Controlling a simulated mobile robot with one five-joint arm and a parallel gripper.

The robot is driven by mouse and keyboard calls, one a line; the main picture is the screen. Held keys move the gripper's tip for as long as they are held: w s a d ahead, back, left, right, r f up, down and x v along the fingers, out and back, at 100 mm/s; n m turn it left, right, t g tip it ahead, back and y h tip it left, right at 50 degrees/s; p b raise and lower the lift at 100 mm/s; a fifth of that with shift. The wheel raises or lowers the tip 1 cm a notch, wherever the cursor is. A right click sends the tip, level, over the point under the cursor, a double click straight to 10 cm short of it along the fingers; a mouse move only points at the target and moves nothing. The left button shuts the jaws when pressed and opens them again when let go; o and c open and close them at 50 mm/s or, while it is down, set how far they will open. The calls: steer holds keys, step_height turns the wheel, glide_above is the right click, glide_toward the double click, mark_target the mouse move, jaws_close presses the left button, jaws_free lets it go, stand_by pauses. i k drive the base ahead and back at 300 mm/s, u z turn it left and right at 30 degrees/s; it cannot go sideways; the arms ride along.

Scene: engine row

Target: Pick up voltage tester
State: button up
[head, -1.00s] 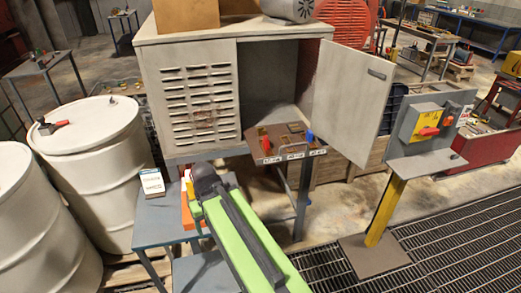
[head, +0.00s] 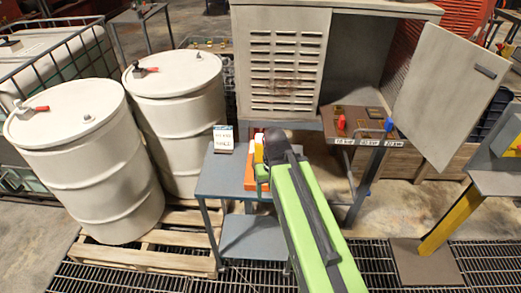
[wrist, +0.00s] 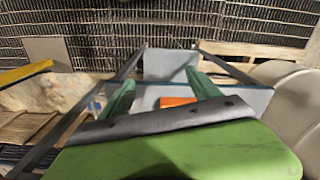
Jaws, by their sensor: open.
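I cannot pick out the voltage tester with certainty. A small yellow item (head: 258,151) shows beside an orange tray or block (head: 249,178) on the small grey-blue table (head: 222,176), partly hidden by my arm. The orange piece also shows in the wrist view (wrist: 178,101), below and between my fingers. My gripper (wrist: 163,85) is open, its two green fingers spread apart with nothing seen between them at the tips. In the head view the arm's end is over the right side of that table.
A white card (head: 223,138) stands on the table's left. White drums (head: 85,165) on a pallet (head: 150,250) stand left. Floor grating (head: 400,265) lies in front.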

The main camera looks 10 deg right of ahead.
mark_target(258, 147)
steer(key=u, duration=0.6)
steer(key=k, duration=0.15)
steer(key=u, duration=3.05)
steer(key=k, duration=1.65)
steer(key=z, duration=0.8)
steer(key=i, duration=0.75)
steer(key=u, duration=0.1)
